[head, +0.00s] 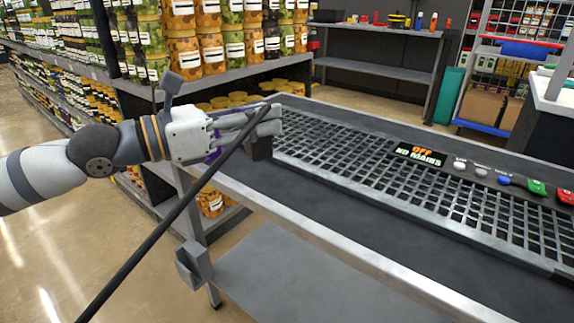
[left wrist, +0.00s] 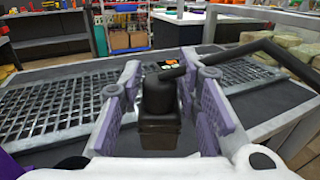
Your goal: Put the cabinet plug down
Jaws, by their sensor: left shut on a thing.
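The cabinet plug (head: 261,148) is a black block with a thick black cable. In the left wrist view the plug (left wrist: 158,128) is between the two purple finger pads, block end toward the camera. My left gripper (head: 262,127) is shut on it at the left end of the grey bench top, close to the surface. I cannot tell whether the plug touches the surface. The black cable (head: 160,232) runs from the plug down to the lower left, in front of the bench edge. It also shows at the right in the left wrist view (left wrist: 235,50). My right gripper is not in view.
A metal grating (head: 380,165) lies along the bench, with a control strip holding an orange-lettered display (head: 420,154) and several coloured buttons. A dark strip of bench top (head: 330,195) in front of the grating is clear. Shelves of jars (head: 215,45) stand close behind the left arm.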

